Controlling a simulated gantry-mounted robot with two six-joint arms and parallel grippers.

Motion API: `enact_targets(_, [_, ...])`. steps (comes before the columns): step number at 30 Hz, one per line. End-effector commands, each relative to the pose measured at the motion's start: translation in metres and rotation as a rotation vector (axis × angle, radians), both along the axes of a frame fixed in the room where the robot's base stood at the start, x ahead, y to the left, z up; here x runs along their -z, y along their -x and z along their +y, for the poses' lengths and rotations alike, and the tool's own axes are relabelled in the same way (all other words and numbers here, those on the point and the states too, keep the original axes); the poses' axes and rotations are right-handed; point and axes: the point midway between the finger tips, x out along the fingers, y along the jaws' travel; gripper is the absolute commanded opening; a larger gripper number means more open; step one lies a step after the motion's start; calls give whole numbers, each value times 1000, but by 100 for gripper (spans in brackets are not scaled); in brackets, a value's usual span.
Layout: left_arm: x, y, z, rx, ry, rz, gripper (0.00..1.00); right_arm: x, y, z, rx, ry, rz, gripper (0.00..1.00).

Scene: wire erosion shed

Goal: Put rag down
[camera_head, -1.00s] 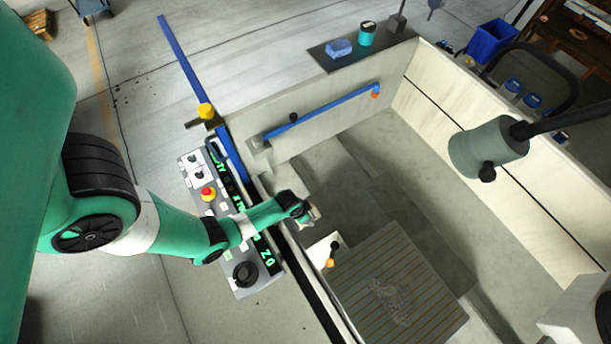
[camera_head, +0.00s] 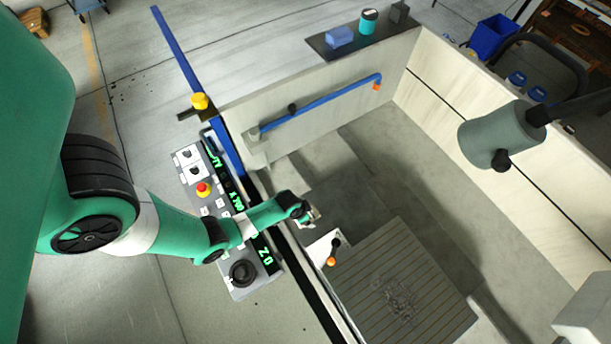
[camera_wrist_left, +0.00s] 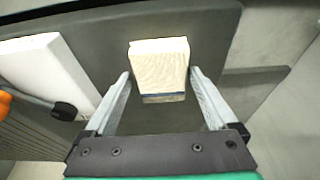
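The rag (camera_wrist_left: 160,66) looks like a folded cream cloth with a blue stripe near its lower end. It sits between the two fingertips of my left gripper (camera_wrist_left: 160,72) in the left wrist view, with the fingers close along its sides. In the head view my left gripper (camera_head: 309,213) is over the near left side of the tank, and a small pale part of the rag (camera_head: 316,219) shows at its tip. A dark grey surface (camera_wrist_left: 205,25) lies behind the rag; the height above it is hard to tell. My right gripper is not in view.
A control panel (camera_head: 236,272) lies under my left arm. A white block (camera_head: 318,246) with an orange-knobbed lever and a slatted plate (camera_head: 420,280) are in the tank. A grey cylindrical head (camera_head: 485,135) hangs at right. A dark shelf (camera_head: 318,46) holds a blue block and teal tub.

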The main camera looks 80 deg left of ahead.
Motion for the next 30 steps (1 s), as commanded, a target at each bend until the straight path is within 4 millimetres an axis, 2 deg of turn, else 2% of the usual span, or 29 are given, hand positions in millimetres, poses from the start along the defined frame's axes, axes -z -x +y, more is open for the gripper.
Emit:
enact_targets(11, [-2, 2, 0, -1, -1, 4, 100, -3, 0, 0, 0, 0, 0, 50])
enact_targets(14, [-15, 3, 0, -1, -1, 3, 100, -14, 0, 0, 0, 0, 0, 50])
enact_targets(24, [-90, 21, -7, 0, 0, 2, 100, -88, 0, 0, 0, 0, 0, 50])
enact_targets(30, [-115, 29, -9, 0, 0, 2, 100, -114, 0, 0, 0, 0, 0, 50])
